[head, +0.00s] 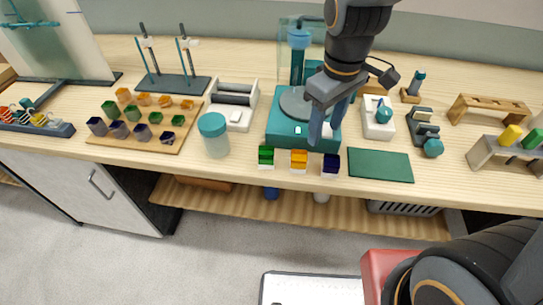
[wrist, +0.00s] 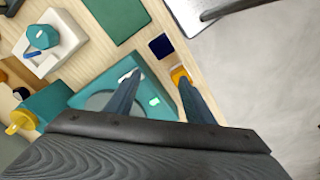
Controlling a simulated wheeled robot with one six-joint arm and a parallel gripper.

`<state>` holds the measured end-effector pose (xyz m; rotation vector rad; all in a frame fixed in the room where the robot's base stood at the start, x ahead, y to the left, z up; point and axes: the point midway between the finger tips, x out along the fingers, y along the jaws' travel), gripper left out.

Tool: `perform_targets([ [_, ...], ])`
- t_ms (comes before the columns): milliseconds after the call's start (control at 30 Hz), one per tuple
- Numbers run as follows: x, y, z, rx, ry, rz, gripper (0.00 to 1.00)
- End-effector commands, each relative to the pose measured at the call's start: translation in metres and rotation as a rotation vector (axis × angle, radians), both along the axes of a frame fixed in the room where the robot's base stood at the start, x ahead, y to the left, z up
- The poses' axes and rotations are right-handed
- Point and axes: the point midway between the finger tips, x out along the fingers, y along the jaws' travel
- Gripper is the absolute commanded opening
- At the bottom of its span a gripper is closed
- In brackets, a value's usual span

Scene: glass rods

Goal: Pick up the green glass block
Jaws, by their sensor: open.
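A green glass block (head: 266,155) sits in a small white holder at the bench's front edge in the head view. It is left of an orange block (head: 299,158) and a dark blue block (head: 330,161) in similar holders. My gripper (head: 322,128) is open above the teal device, to the right of the green block and apart from it. In the wrist view the open gripper's fingers (wrist: 157,80) show nothing held. The dark blue block (wrist: 161,46) and the partly covered orange block (wrist: 180,74) show there. The green block is not visible in the wrist view.
A wooden board (head: 98,139) with green, purple and orange pieces lies left. A teal-lidded jar (head: 214,134) stands left of the green block. The teal device (head: 290,129) is behind the row of blocks; a green mat (head: 380,166) lies right.

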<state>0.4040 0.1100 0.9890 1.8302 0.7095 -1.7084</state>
Motion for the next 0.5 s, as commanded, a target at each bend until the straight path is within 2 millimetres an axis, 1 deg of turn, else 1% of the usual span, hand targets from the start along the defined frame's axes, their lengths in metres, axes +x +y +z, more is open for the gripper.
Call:
perform_targets([
  [33, 0.003, 0.025, -0.004, -0.008, 0.009, 0.141, 0.48],
  [100, 0.004, 0.055, -0.004, -0.019, 0.02, 0.33, 0.48],
  [200, 0.002, 0.09, -0.005, -0.03, 0.032, 0.554, 0.48],
  [300, -0.002, 0.114, -0.005, -0.038, 0.043, 0.712, 0.48],
  [333, -0.003, 0.119, -0.005, -0.04, 0.044, 0.745, 0.48],
  [400, -0.005, 0.127, -0.005, -0.042, 0.048, 0.801, 0.48],
  [500, -0.007, 0.131, -0.011, -0.044, 0.053, 0.833, 0.48],
])
